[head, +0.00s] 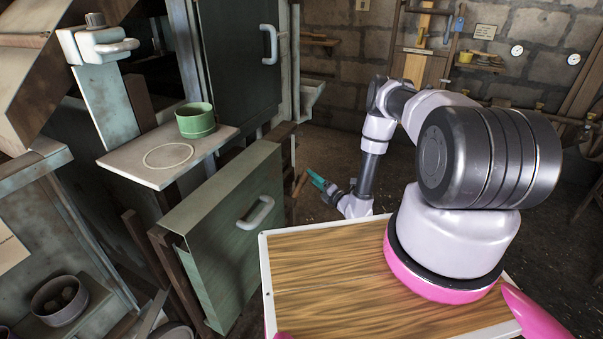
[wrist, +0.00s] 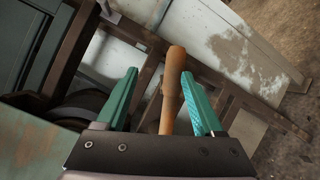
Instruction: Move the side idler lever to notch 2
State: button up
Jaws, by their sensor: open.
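A light wooden handle (wrist: 172,88), which looks like the grip of the side idler lever, stands in the middle of the wrist view. A small wooden piece, likely the same handle, shows in the head view (head: 299,184) just left of my gripper (head: 317,179). In the wrist view my gripper (wrist: 159,74) is open, its teal fingers on either side of the handle. The handle appears closer to the right finger, and I see no clear grip on it. The lever's pivot and any notches cannot be made out.
A green drawer-like panel (head: 232,235) with a pale handle stands left of my gripper. A green cup (head: 196,120) sits on a pale shelf (head: 150,160) beside a ring outline. Brown frame bars (wrist: 240,95) lie behind the fingers in the wrist view. Open floor lies at right.

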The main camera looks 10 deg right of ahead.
jog(key=w+a+f+m, duration=0.1)
jog(key=w+a+f, duration=0.1)
jog(key=w, duration=0.7)
jog(key=shift+a+f+h, duration=0.15)
jog(key=shift+a+h, duration=0.25)
jog(key=shift+a, duration=0.35)
jog(key=shift+s, duration=0.1)
grip_shut()
dwell(0.7)
